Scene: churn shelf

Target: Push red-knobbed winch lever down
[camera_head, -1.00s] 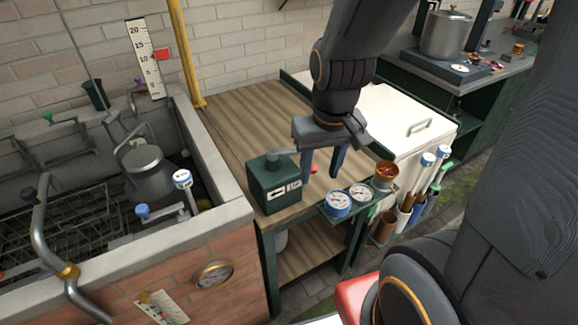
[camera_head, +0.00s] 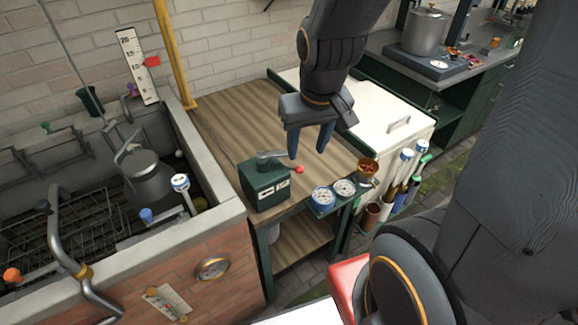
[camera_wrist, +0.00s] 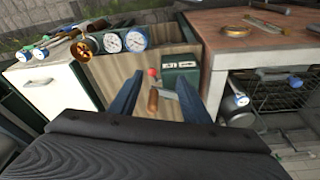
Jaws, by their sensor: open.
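The winch is a dark green box (camera_head: 265,184) on the near edge of the wooden bench. Its grey lever (camera_head: 280,160) sits at the box's top and sticks out to the right, ending in a red knob (camera_head: 299,169). My gripper (camera_head: 307,156) hangs over the bench with its two blue-grey fingers pointing down, open and empty. In the head view its fingertips show just above and right of the knob; contact cannot be told. In the wrist view the red knob (camera_wrist: 152,72) and green box (camera_wrist: 180,74) lie beyond the open fingers (camera_wrist: 158,92).
Two blue-rimmed gauges (camera_head: 333,195) and a copper cup (camera_head: 368,169) stand at the bench's front right edge. A brick basin (camera_head: 200,262) with a metal can is on the left. A white chest (camera_head: 385,112) stands behind right. The bench middle is clear.

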